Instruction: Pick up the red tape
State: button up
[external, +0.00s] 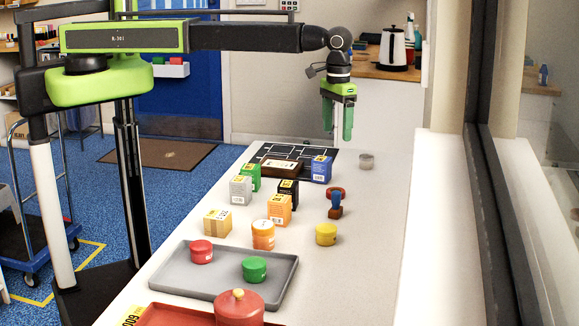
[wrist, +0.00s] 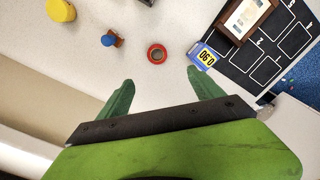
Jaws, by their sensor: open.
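The red tape (external: 336,190) is a small ring lying flat on the light table, just behind a blue-handled stamp. In the wrist view the red tape (wrist: 149,51) lies ahead of the fingertips, about midway between them and apart from both. My gripper (external: 337,134) is open and empty, pointing down, high above the far part of the table. Its green fingers also show in the wrist view (wrist: 160,84), spread wide with bare table between them.
The blue-handled stamp (external: 336,203) stands close to the tape. A blue box (external: 321,169) and several other small boxes stand to the left. A grey roll (external: 366,161) lies further back. A yellow tub (external: 326,234) stands nearer. The table's right side is clear.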

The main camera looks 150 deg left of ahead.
notch_tip(320, 180, down, 12)
jog(key=b, duration=1.2)
jog(key=shift+d+f, duration=0.15)
jog(key=shift+f, duration=0.05)
jog(key=f+b, duration=0.1)
jog(key=b, duration=0.1)
jog(key=f+b, duration=0.3)
jog(key=f, duration=0.1)
jog(key=shift+w+f+b, duration=0.25)
jog(key=shift+w+b, duration=0.15)
jog(key=shift+r, duration=0.2)
jog(key=c, duration=1.4)
